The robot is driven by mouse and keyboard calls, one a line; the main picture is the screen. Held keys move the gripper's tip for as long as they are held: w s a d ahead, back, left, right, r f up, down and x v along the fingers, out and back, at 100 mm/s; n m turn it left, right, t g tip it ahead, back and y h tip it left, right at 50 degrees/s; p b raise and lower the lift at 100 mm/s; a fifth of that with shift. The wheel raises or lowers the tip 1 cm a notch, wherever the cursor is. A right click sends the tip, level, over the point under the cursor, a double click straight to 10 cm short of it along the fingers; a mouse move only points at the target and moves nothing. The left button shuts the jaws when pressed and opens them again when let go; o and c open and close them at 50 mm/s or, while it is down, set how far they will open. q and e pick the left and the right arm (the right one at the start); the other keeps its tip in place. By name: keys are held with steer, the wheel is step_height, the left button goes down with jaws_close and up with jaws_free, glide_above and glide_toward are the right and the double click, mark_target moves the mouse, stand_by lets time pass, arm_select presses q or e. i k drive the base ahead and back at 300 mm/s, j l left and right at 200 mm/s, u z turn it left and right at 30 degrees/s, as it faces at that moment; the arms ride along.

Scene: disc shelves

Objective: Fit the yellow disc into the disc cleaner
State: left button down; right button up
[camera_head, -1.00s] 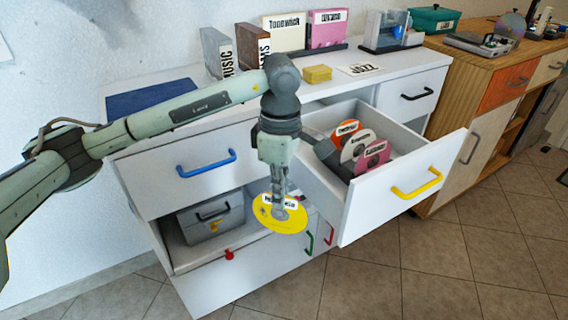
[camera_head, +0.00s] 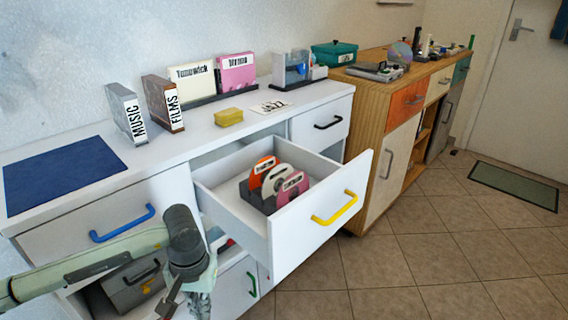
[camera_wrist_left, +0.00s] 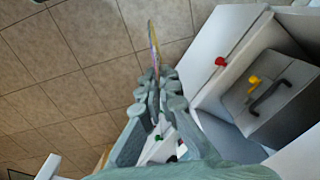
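The yellow disc (camera_wrist_left: 154,45) shows nearly edge-on in the left wrist view, standing up from between the fingertips of my left gripper (camera_wrist_left: 157,88). The gripper looks shut on it. In the head view my left gripper (camera_head: 190,306) is at the bottom edge, in front of the white cabinet; its fingertips and the disc are below the picture. A clear device with a blue part (camera_head: 293,72) stands on the white cabinet, and a flat grey device (camera_head: 375,71) lies on the wooden cabinet. I cannot tell which is the disc cleaner. My right gripper is not in view.
An open drawer (camera_head: 300,235) with a yellow handle juts out, holding a rack of discs (camera_head: 268,182). A grey toolbox (camera_wrist_left: 270,95) sits in the lower compartment.

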mark_target(293, 84)
steer(key=k+l+u, duration=0.1)
steer(key=l+u, duration=0.3)
steer(key=l, duration=0.45)
steer(key=i+l, duration=0.1)
steer(key=l, duration=0.4)
steer(key=l+u, duration=0.1)
steer(key=l, duration=0.35)
steer(key=i+l, duration=0.2)
steer(key=l, duration=0.15)
steer(key=i+l, duration=0.15)
steer(key=l, duration=0.25)
steer(key=i+l, duration=0.2)
steer(key=l, duration=0.15)
steer(key=i+l, duration=0.2)
steer(key=l, duration=0.2)
